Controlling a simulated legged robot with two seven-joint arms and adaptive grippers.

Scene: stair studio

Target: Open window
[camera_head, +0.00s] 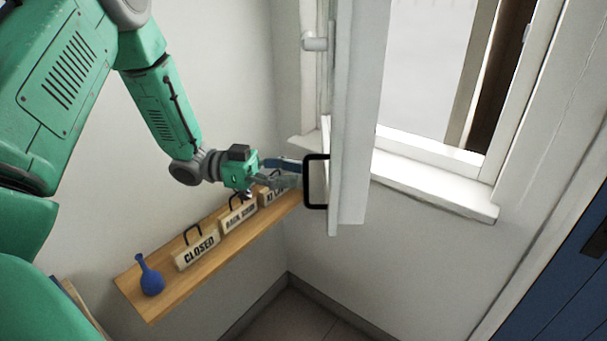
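The white window sash (358,120) stands swung inward, edge-on to me, with the window opening (425,70) uncovered on its right. A black D-shaped handle (308,182) sits on the sash's left face, near its lower end. My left gripper (291,173) is just left of the handle, its fingers pointing right toward it. The fingers look apart, with a gap between them. I cannot tell whether they touch the handle. The handle does not appear to be gripped. My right gripper is not in view.
A wooden shelf (165,303) runs along the left wall below my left arm. It bears a blue vase (149,277) and signs, including a CLOSED sign (197,250). A white sill (440,187) lies under the opening. A blue panel (560,285) is at lower right.

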